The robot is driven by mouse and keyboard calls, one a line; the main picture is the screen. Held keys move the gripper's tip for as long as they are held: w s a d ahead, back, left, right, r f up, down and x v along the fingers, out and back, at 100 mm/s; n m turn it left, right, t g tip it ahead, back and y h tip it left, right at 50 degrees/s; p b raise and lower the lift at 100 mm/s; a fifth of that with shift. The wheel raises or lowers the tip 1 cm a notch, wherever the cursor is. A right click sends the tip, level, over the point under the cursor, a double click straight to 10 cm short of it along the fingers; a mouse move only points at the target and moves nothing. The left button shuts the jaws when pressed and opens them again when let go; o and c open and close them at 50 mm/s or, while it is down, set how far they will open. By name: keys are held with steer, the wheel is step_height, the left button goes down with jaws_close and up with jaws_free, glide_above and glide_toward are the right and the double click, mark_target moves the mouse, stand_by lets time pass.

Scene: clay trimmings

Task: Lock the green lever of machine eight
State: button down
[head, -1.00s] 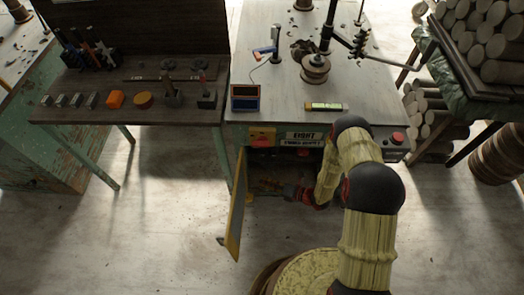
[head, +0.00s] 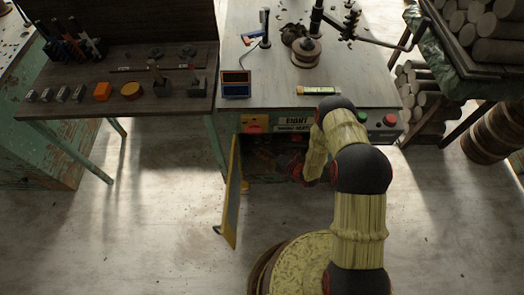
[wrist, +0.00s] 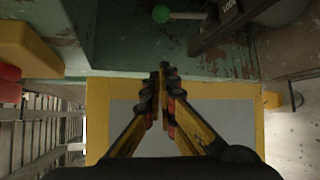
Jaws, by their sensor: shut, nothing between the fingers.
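Machine eight bears an "EIGHT" plate (head: 298,119) on its front, above an open dark compartment. The green lever shows in the wrist view as a green ball knob (wrist: 161,13) on a pale rod pointing left, against worn green metal. My gripper (wrist: 164,68) is shut and empty; its yellow-and-black fingers point up the picture, below the knob and apart from it. In the head view my gripper (head: 297,172) is a dark shape at the compartment opening, partly hidden in shadow. The lever cannot be made out in the head view.
An open yellow-edged door (head: 233,200) hangs at the left of the compartment. A green button (head: 362,116) and a red button (head: 389,120) sit on the machine's right front. A workbench (head: 60,112) stands at left, stacked logs (head: 492,40) at right.

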steer(key=b+x, duration=0.3)
steer(key=x, duration=0.5)
steer(key=shift+w+d+r+b, duration=0.2)
steer(key=shift+w+d, duration=0.1)
steer(key=shift+d, duration=0.3)
steer(key=shift+w+d+r+b, duration=0.2)
steer(key=shift+w+d, duration=0.1)
steer(key=shift+d, duration=0.3)
steer(key=shift+w+d+r+b, duration=0.2)
steer(key=shift+w+d, duration=0.1)
steer(key=shift+d, duration=0.3)
steer(key=shift+s+d+r, duration=0.1)
steer(key=shift+s, duration=0.05)
